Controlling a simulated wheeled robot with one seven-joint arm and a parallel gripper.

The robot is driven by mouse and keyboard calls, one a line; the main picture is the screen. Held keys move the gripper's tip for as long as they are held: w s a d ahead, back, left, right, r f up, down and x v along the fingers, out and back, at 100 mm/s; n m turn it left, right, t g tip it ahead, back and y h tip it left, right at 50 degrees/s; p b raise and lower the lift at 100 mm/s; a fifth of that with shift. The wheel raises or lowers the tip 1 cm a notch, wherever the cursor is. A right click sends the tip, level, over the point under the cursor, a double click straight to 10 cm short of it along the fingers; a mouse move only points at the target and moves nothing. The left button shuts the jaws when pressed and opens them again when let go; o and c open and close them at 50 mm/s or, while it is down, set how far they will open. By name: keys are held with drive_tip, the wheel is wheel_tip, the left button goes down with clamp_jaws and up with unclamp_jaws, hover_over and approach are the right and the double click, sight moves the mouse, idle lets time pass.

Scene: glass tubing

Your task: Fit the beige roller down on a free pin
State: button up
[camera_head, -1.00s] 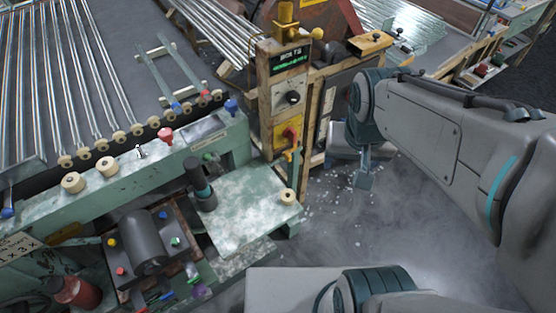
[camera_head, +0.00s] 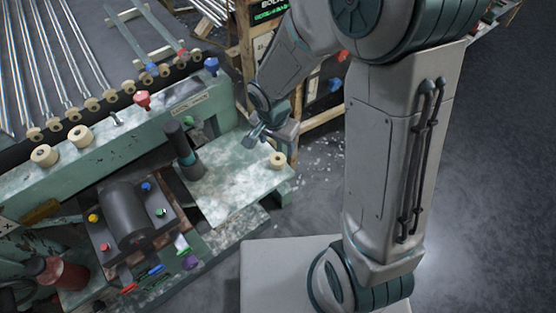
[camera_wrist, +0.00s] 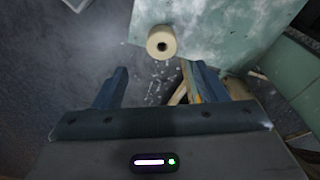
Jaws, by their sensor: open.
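The beige roller (camera_head: 277,160) stands upright near the right corner of the pale green table plate (camera_head: 228,185). In the wrist view the same roller (camera_wrist: 161,42) shows its dark centre hole. It lies ahead of the fingertips, between their lines. My gripper (camera_head: 268,132) is just behind the roller in the head view; in the wrist view my gripper (camera_wrist: 159,78) has its two fingers apart with nothing between them. A bare metal pin (camera_head: 116,119) sticks up from the green rail. Two beige rollers (camera_head: 80,135) sit on the rail left of it.
A red knob (camera_head: 142,99) stands on the rail right of the pin. A dark upright cylinder (camera_head: 180,143) stands at the plate's left edge. A dark roller block (camera_head: 128,217) with coloured knobs is at the lower left. Glass tubes lie behind the rail.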

sight(277, 158)
drive_tip(key=f, duration=0.6)
drive_tip(key=w+f, duration=0.1)
drive_tip(key=f, duration=0.2)
drive_tip(key=shift+f+b, duration=0.1)
drive_tip(key=shift+b, duration=0.3)
drive_tip(key=shift+d, duration=0.1)
drive_tip(key=c, duration=1.1)
